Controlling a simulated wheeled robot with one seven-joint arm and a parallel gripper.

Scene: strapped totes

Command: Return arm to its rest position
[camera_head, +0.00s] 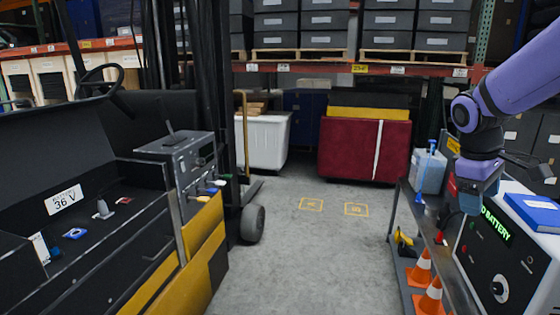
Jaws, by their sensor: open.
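My purple arm (520,75) enters from the upper right and bends down at a dark wrist joint. My gripper (472,207) points down at the right, above the cart's edge and in front of the white battery charger (490,265). It is open. I see nothing held in it, though the fingertips are small and dark against the cart. A small red item (442,222) is close to the left of the fingertips; I cannot tell whether they touch.
A forklift (115,215) with an open battery bay fills the left. The middle floor is clear towards a red bin (350,150).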

